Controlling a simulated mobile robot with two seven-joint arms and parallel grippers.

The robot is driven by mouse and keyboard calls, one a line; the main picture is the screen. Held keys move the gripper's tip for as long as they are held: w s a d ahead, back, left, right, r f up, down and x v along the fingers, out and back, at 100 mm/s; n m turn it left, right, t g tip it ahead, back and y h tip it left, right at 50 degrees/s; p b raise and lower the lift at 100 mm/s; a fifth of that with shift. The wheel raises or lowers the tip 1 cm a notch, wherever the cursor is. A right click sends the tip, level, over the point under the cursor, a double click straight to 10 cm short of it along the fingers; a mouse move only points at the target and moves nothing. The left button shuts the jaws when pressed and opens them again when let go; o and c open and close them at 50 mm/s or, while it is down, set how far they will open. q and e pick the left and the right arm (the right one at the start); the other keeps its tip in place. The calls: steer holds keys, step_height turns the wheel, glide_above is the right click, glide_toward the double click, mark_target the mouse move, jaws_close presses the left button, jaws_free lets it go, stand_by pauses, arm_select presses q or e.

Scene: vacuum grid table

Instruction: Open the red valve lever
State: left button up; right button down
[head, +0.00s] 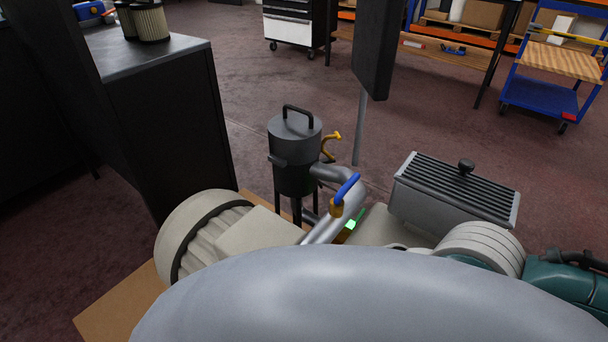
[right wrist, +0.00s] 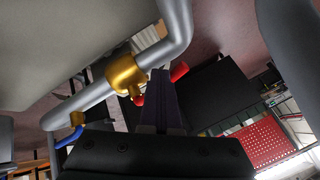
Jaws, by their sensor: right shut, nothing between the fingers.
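In the right wrist view, the red valve lever (right wrist: 179,72) shows as a red end just right of my fingertips, with a smaller red patch on their left. The dark fingers hide the part between. It belongs to a brass valve (right wrist: 125,75) on a grey pipe. My right gripper (right wrist: 161,73) is shut and empty, in front of the lever. I cannot tell whether it touches the lever. The red lever is not visible in the head view. My left gripper is in neither view.
A blue lever (head: 347,187) on a brass fitting stands by the bent grey pipe (head: 325,225). A dark canister (head: 295,150) is behind it. A large grey rounded surface (head: 350,290) blocks the lower head view. Pump housings flank the pipe.

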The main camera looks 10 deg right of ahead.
mark_target(268, 303)
steer(key=shift+w+a+p, duration=0.2)
steer(key=shift+a+p, duration=0.2)
steer(key=shift+a, duration=1.15)
step_height(268, 303, up, 19)
steer(key=p, duration=0.8)
steer(key=s+d+r+g+h+p, duration=0.1)
steer(key=s+d+r+h+p, duration=0.5)
steer(key=s+d+r+p, duration=1.05)
step_height(268, 303, up, 33)
steer(key=w+p, duration=0.1)
steer(key=p, duration=3.3)
steer(key=shift+w+d, duration=0.2)
steer(key=shift+d, duration=0.15)
